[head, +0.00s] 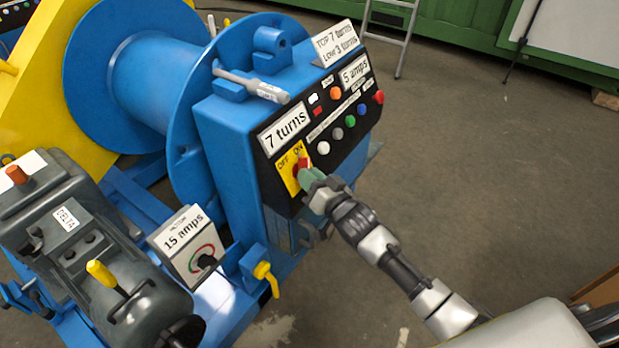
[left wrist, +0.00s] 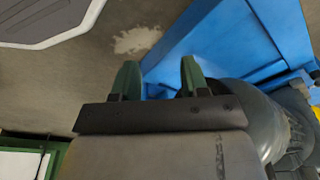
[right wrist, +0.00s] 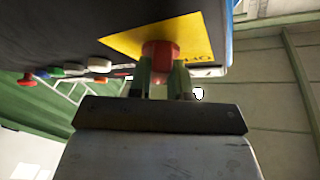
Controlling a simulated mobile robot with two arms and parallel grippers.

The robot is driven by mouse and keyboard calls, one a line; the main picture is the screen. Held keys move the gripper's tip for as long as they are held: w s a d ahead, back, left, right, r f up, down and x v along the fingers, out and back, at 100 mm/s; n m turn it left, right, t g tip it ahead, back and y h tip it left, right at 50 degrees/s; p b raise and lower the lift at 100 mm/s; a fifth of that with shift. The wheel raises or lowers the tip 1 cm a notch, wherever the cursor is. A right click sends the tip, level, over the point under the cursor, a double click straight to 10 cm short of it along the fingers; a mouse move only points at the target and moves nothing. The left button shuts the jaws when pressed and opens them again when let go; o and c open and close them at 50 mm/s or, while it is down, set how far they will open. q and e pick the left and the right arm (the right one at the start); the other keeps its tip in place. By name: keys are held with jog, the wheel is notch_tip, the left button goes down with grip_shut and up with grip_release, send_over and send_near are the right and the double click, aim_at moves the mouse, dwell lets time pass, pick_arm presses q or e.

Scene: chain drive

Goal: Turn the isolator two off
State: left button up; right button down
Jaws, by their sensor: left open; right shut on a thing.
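The isolator is a red rotary knob (head: 301,167) on a yellow plate (head: 287,172) marked OFF and ON, on the black panel of the blue winch machine. My right gripper (head: 311,180) is shut on the red knob; the right wrist view shows the knob (right wrist: 160,50) between its green fingertips (right wrist: 163,75). The fingers hide part of the knob, so its exact pointing direction is hard to tell. My left gripper (left wrist: 160,80) is open and empty in the left wrist view, near the blue frame (left wrist: 235,45). The left gripper is not visible in the head view.
Several coloured buttons (head: 350,121) and a "7 turns" label (head: 285,130) are on the panel beside the isolator. A grey motor (head: 90,240), a "15 amps" meter box (head: 190,248) and a yellow-handled valve (head: 265,272) stand at lower left. The floor at right is clear.

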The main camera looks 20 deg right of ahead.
pick_arm(q)
notch_tip(320, 180, up, 6)
jog(key=w+b, duration=0.1)
jog(key=w, duration=0.1)
jog(key=shift+r+b, duration=0.15)
jog(key=shift+b, duration=0.25)
pick_arm(e)
jog(key=n+g+y, duration=0.3)
jog(key=n, duration=0.4)
jog(key=d+n+g+y, duration=0.1)
jog(key=n+g+y, duration=0.2)
jog(key=n, duration=0.4)
jog(key=w+n+g+y, duration=0.1)
jog(key=n+g+y, duration=0.2)
jog(key=n, duration=0.4)
jog(key=shift+d+n, duration=0.15)
jog(key=shift+n, duration=0.25)
pick_arm(q)
jog(key=shift+w, duration=0.15)
jog(key=shift+d, duration=0.1)
pick_arm(e)
jog(key=c, duration=1)
grip_release()
jog(key=shift+c, duration=0.2)
